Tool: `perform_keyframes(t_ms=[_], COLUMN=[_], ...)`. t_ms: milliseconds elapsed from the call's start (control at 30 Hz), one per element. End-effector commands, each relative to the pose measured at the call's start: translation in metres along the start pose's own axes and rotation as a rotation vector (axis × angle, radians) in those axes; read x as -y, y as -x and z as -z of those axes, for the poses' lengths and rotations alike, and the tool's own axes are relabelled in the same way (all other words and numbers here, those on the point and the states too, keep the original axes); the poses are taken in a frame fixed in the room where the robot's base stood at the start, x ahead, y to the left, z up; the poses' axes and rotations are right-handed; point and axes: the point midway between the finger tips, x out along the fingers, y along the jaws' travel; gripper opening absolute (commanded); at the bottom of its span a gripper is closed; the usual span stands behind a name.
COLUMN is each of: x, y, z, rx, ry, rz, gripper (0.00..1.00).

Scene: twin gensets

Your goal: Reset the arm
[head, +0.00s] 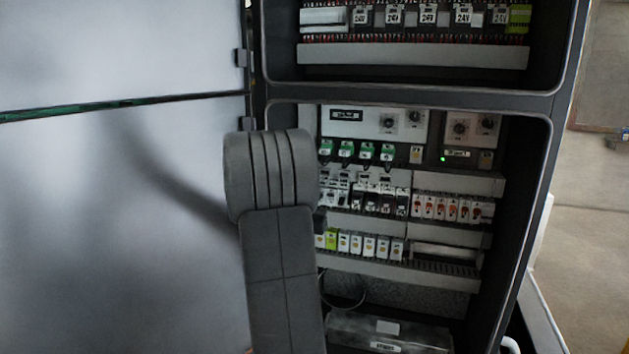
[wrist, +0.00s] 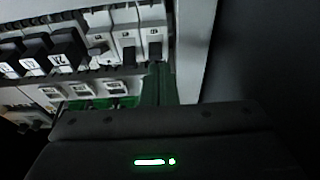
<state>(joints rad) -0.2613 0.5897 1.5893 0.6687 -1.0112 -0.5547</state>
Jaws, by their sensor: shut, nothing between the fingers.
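My gripper (wrist: 159,72) shows in the wrist view as two dark green fingers pressed together, shut and empty. Its tips are in front of a row of light grey breakers (wrist: 127,45) in the cabinet; I cannot tell whether they touch. Black switches (wrist: 68,47) stand to their left. In the head view my arm (head: 275,230) rises in front of the open cabinet's left side, and the gripper is hidden behind it.
The cabinet frame (head: 530,210) bounds the opening on the right, with rows of breakers (head: 447,207) and terminals inside. A pale door panel (head: 110,220) fills the left. Open floor (head: 590,250) shows at the far right.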

Motion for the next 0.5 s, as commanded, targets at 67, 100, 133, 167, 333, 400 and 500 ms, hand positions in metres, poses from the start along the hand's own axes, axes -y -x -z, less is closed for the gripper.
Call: perform_keyframes(t_ms=[67, 100, 133, 167, 333, 400, 500], x=[0.0010, 0.0012, 0.0013, 0.0014, 0.0016, 0.0017, 0.0018], y=[-0.0021, -0.0020, -0.0020, -0.0019, -0.0012, -0.0007, 0.0002], z=[0.0047, 0.0054, 0.0059, 0.0066, 0.0106, 0.0120, 0.0141], rx=[0.022, 0.031, 0.037, 0.044, 0.079, 0.095, 0.117], ry=[0.001, 0.001, 0.001, 0.001, 0.001, 0.001, 0.002], rz=[0.003, 0.003, 0.004, 0.004, 0.003, 0.003, 0.004], gripper=[0.00, 0.00, 0.00, 0.00, 0.00, 0.00, 0.00])
